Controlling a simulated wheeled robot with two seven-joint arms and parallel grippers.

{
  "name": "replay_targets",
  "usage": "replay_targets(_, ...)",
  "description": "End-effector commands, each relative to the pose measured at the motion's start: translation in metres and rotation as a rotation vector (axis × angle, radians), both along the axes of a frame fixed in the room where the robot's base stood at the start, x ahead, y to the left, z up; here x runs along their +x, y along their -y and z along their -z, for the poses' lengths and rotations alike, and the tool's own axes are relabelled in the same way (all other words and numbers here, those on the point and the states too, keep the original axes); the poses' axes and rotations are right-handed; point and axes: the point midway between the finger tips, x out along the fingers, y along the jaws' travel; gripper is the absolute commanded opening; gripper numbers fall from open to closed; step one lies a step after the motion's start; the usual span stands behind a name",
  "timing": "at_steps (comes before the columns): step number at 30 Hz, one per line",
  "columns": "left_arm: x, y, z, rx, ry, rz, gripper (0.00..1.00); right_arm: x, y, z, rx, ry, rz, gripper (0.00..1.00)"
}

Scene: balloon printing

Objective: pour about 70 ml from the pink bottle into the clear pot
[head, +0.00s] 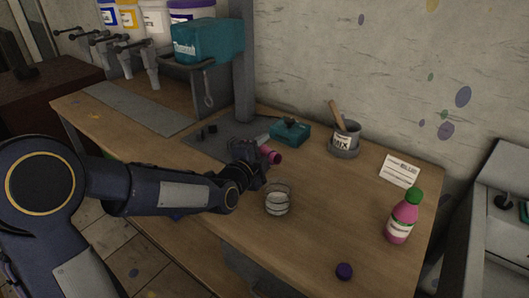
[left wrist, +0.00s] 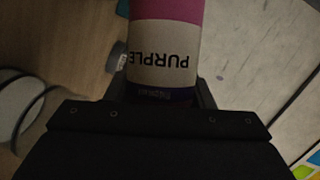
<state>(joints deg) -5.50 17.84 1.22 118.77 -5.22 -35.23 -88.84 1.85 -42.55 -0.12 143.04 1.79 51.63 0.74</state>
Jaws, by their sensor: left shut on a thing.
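My left gripper (head: 247,152) is shut on a pink bottle (left wrist: 168,12), whose pale label reads "PURPLE" upside down in the left wrist view. In the head view the bottle's pink end (head: 272,156) sticks out to the right of the fingers; the bottle looks tipped over, the rest hidden by the gripper. The clear pot (head: 277,200) stands on the table, below and slightly right of the bottle's end in the picture. I cannot make out any liquid flowing. My right gripper is not in view.
A pink bottle with a green cap (head: 404,216) stands at the right, before a white card (head: 400,171). A purple cap (head: 344,271) lies near the front edge. A MIX cup with a stick (head: 345,139) and a teal box (head: 291,132) stand behind.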

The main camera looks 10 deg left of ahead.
Motion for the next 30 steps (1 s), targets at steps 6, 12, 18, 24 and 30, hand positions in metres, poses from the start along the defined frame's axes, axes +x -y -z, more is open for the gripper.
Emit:
replay_targets(6,0.0,0.0,-0.001,0.0,0.003,-0.001,0.2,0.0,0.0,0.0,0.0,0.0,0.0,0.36)
replay_targets(12,0.0,0.0,0.002,0.015,0.014,0.0,0.2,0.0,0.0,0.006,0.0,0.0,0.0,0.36)
replay_targets(18,0.0,0.0,0.004,0.039,0.03,-0.001,0.2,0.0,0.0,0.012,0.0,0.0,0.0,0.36)
replay_targets(24,0.0,0.0,0.004,0.056,0.042,-0.001,0.2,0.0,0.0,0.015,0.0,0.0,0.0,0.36)
replay_targets(30,0.0,0.0,0.003,0.057,0.042,-0.001,0.2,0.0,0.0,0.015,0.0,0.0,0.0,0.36)
